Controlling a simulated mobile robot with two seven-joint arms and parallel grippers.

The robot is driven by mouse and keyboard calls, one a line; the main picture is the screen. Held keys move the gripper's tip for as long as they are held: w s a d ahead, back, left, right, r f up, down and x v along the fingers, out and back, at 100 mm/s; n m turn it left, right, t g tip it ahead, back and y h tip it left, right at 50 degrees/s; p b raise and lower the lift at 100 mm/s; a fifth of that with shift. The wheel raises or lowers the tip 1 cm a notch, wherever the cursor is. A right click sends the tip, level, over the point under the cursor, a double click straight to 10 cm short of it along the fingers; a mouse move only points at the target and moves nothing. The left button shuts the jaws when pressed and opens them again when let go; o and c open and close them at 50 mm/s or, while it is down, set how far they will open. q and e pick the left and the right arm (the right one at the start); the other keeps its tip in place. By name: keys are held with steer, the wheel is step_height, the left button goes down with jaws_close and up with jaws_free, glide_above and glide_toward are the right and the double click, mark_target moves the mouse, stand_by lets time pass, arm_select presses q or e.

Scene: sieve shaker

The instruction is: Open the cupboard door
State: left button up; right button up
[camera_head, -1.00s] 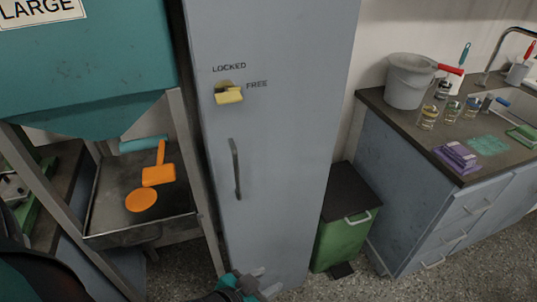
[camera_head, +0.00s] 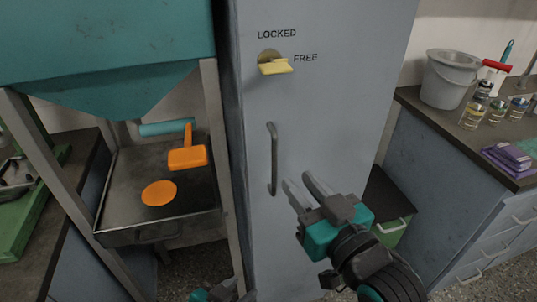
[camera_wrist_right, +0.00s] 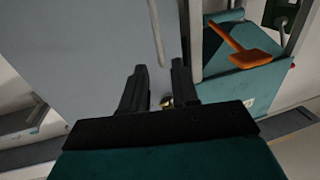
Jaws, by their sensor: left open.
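The tall grey cupboard door (camera_head: 330,110) is shut. It has a dark vertical bar handle (camera_head: 273,160) near its left edge; a pale bar in the right wrist view (camera_wrist_right: 157,35) appears to be this handle. My left gripper (camera_head: 232,291) is low at the bottom edge, mostly cut off, and open.
Left of the cupboard stands a metal frame with a tray (camera_head: 150,230), an orange scoop (camera_head: 188,157) and an orange disc (camera_head: 159,193), under a teal hopper (camera_head: 110,40). Right are a green bin (camera_head: 391,234) and a counter (camera_head: 425,110) with a grey bucket (camera_head: 445,80).

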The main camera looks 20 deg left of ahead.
mark_target(276, 156)
steer(key=b+x, duration=0.1)
steer(key=x, duration=0.9)
steer(key=shift+f, duration=0.1)
steer(key=shift+c, duration=0.3)
jaws_close()
